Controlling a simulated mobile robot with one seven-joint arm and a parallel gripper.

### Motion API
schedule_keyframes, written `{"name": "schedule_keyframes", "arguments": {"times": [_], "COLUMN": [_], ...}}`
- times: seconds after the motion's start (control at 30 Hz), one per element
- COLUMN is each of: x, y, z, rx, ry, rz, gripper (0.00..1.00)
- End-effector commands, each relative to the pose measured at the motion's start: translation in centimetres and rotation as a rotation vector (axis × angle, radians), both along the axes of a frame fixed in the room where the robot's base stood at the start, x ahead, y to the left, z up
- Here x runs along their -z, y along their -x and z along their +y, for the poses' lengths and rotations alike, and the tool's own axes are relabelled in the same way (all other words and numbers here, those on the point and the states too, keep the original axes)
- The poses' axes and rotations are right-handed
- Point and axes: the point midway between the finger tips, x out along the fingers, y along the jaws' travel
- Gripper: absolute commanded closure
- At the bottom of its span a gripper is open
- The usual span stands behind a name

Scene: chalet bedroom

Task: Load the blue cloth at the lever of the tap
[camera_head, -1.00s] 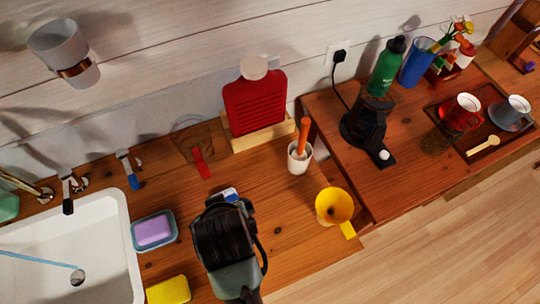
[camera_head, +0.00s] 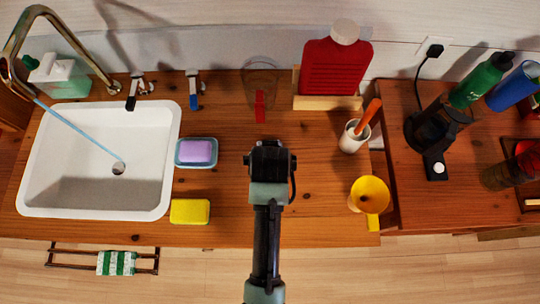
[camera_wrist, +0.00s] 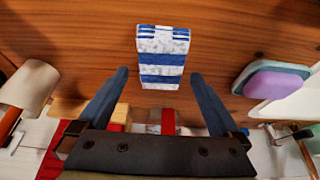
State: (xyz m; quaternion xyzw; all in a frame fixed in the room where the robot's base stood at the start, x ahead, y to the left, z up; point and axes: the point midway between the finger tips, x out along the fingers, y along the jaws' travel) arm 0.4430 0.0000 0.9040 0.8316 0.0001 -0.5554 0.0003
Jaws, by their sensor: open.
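The blue-and-white striped cloth (camera_wrist: 162,57) lies on the wooden counter in the wrist view, just beyond and between my fingertips. In the head view my gripper hides it. My gripper (camera_wrist: 160,76) is open and empty above the counter; in the head view its dark wrist (camera_head: 270,158) is right of the sink. The brass tap spout (camera_head: 62,32) arches over the sink, with a pale blue stream below it. Two levers stand behind the sink: one black-tipped (camera_head: 132,95), one blue-tipped (camera_head: 194,92). Which one the task means is not clear.
The white sink (camera_head: 50,200) is left. Between it and my gripper are a soap dish with purple soap (camera_head: 197,152) and a yellow sponge (camera_head: 190,211). A clear cup (camera_head: 262,80), red bottle (camera_head: 335,65), white pot (camera_head: 352,138) and yellow funnel (camera_head: 370,194) stand behind and right.

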Motion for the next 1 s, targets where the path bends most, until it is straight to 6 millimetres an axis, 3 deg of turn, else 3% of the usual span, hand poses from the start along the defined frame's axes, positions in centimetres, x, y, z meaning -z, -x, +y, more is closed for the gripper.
{"name": "schedule_keyframes", "arguments": {"times": [0.23,1.0], "x": [2.3,3.0], "y": [-1.0,-1.0], "z": [0.0,0.0], "rx": [0.002,0.001], "ry": [-0.001,0.000], "rz": [0.001,0.001], "gripper": [0.00,0.00]}}
